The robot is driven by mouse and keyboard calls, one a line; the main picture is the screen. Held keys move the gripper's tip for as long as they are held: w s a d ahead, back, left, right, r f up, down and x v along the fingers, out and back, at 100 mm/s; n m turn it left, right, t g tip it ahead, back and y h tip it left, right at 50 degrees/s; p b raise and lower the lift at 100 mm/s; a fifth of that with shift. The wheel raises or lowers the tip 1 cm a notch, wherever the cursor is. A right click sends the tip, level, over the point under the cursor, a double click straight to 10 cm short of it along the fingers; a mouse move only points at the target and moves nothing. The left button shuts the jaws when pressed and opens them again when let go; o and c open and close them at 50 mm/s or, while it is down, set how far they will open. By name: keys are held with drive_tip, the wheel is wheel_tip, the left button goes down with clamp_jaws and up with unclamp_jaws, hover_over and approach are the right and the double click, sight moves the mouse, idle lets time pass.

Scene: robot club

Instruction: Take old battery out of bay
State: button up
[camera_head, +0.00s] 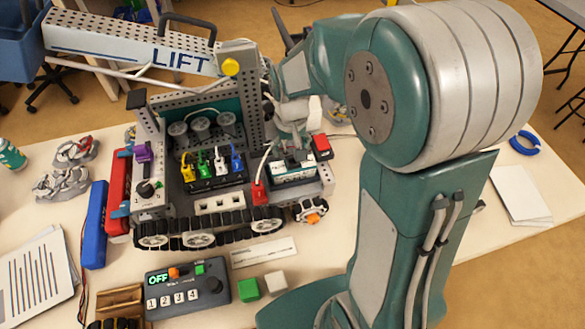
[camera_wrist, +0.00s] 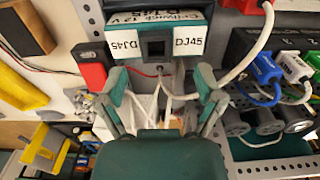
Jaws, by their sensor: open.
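In the wrist view the battery (camera_wrist: 150,18) is at the top, with a teal band, white DJ45 labels and a black square socket. My gripper (camera_head: 292,138) is above and behind the battery in the head view. In the wrist view my gripper (camera_wrist: 162,88) has its teal fingers spread, with nothing clamped between them. White cables run near the fingers. The arm hides part of the bay's far side.
A red block (camera_head: 321,147) is right of the battery, and a red plug (camera_head: 259,191) with a white cable is left. Coloured plugs (camera_head: 212,165) stand further left. A LIFT beam (camera_head: 135,45) is above. A control box (camera_head: 187,289) reads OFF in front.

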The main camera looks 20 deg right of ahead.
sight(293, 164)
drive_tip(key=f, duration=0.4)
drive_tip(key=shift+d+f, duration=0.1)
drive_tip(key=shift+d, duration=0.1)
clamp_jaws()
